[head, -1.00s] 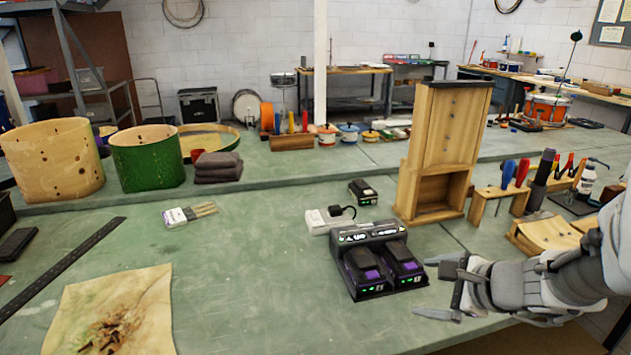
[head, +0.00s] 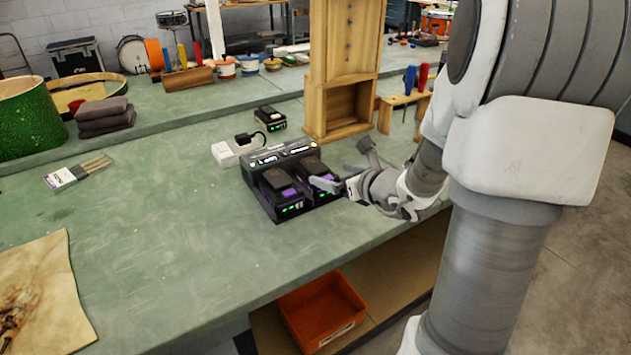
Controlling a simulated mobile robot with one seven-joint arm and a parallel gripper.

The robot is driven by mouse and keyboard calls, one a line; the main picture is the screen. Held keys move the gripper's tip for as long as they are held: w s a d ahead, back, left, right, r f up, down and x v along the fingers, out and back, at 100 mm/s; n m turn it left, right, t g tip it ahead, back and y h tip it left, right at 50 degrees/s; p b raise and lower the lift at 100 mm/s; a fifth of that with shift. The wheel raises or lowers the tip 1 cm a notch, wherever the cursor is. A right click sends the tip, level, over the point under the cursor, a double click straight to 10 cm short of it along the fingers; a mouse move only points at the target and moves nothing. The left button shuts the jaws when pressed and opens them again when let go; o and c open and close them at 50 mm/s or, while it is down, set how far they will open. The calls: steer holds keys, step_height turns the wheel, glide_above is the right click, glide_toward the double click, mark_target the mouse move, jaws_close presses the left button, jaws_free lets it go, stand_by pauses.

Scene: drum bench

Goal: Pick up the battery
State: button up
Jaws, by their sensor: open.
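A dark charger (head: 262,160) with lit displays stands on the green bench in the head view. Two black and purple batteries with green lights sit in it: a left battery (head: 281,193) and a right battery (head: 313,172). A third, similar black battery (head: 270,117) lies apart on the bench behind the charger. My gripper (head: 345,168) is open at the right side of the charger. One finger overlaps the right battery's front in the picture; I cannot tell whether it touches. Nothing shows between the fingers.
A white power adapter (head: 236,150) with a black plug is behind the charger. A wooden stand (head: 343,50) rises behind my gripper. An orange bin (head: 322,312) sits on a shelf below the bench edge.

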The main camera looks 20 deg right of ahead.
mark_target(319, 169)
steer(key=b+x, duration=0.1)
steer(key=x, duration=0.6)
steer(key=shift+w+a+f+b, duration=0.1)
steer(key=shift+w+a+b, duration=0.15)
steer(key=shift+w+b, duration=0.1)
jaws_close()
